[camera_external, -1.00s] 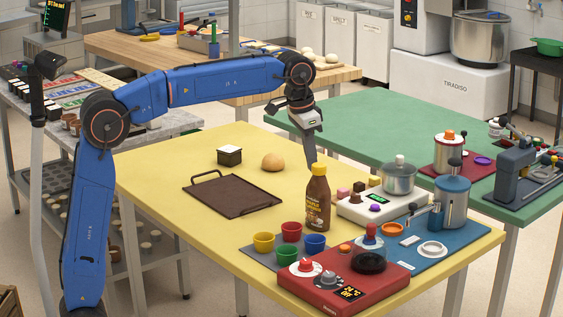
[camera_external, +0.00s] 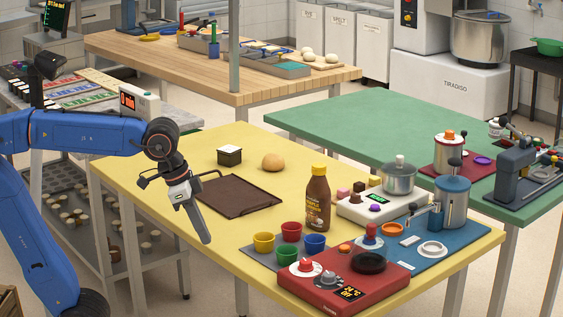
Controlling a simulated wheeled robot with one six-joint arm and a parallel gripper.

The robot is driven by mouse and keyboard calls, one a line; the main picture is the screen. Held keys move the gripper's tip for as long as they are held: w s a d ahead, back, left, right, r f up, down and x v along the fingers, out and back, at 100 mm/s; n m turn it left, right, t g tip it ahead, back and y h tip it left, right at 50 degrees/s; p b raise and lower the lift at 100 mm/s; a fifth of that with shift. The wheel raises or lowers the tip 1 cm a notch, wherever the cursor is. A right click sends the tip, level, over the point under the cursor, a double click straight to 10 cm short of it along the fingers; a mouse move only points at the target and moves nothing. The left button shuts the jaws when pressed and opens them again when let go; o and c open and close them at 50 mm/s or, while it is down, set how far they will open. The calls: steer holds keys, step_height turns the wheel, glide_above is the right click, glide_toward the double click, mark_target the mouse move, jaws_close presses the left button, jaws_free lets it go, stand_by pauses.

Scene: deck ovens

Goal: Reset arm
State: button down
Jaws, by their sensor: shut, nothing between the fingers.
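My gripper (camera_external: 206,238) is shut and empty. It hangs at the left of the yellow table (camera_external: 150,180), in front of the table's near-left edge in the picture, pointing down and slightly right. My blue arm reaches in from the left with its forearm nearly level. The gripper appears left of the dark brown tray (camera_external: 240,196) and does not visibly touch anything.
A brown bottle (camera_external: 317,205) stands upright mid-table. Colored cups (camera_external: 288,230), a red burner unit (camera_external: 345,284) and a scale with a pot (camera_external: 398,176) crowd the right. A bun (camera_external: 273,162) and small box (camera_external: 229,156) sit behind the tray.

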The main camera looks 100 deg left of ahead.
steer(key=s+d+f+m, duration=0.1)
steer(key=s+d+f, duration=0.4)
steer(key=s+f, duration=0.7)
steer(key=shift+s+d+m+t+h, duration=0.2)
steer(key=shift+s+m+t+h, duration=0.1)
steer(key=shift+s+t, duration=0.15)
steer(key=c, duration=2.4)
jaws_free()
steer(key=shift+c, duration=0.2)
